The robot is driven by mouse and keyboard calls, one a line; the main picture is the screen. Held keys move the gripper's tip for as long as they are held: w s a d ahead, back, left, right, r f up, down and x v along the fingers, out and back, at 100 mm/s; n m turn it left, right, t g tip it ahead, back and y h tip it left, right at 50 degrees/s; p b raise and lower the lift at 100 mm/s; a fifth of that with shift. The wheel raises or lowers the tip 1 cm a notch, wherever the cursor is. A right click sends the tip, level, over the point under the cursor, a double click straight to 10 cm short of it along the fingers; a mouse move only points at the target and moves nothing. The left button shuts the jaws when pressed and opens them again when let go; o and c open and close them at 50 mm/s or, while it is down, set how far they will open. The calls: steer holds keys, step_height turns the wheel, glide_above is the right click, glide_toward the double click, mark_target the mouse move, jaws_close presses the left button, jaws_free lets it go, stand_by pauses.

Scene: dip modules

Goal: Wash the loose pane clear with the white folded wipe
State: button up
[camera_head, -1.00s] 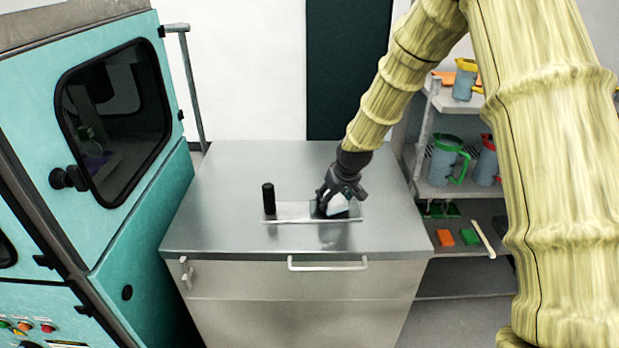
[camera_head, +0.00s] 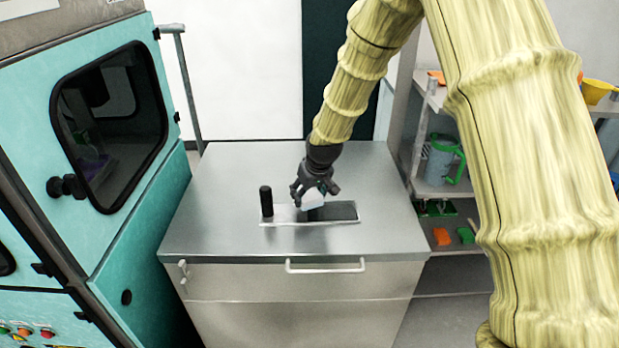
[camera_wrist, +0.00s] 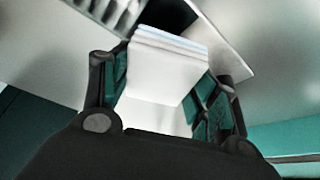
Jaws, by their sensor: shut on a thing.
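My gripper (camera_head: 315,194) is shut on the white folded wipe (camera_head: 312,201) and holds it over the middle of the pane. The wipe's folded layers show between the fingers in the wrist view (camera_wrist: 165,75). The loose pane (camera_head: 345,212) lies flat on the metal cabinet top, long side left to right. Its right part looks dark and its left part pale grey. In the wrist view part of the pane (camera_wrist: 178,14) shows beyond the wipe, dark with a pale edge. I cannot tell whether the wipe touches the pane.
A black upright cylinder (camera_head: 266,200) stands at the pane's left end. The metal cabinet top (camera_head: 225,175) is otherwise clear. A teal machine (camera_head: 135,200) with a dark window stands to the left. Shelves (camera_head: 440,187) with a jug and coloured items are on the right.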

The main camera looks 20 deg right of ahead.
steer(key=shift+s+r, duration=0.1)
steer(key=shift+r, duration=0.55)
steer(key=shift+w+r+p, duration=0.2)
steer(key=shift+r+p, duration=0.7)
steer(key=shift+r, duration=0.1)
steer(key=shift+s+r+p, duration=0.1)
steer(key=shift+r+p, duration=0.35)
steer(key=shift+r, duration=0.45)
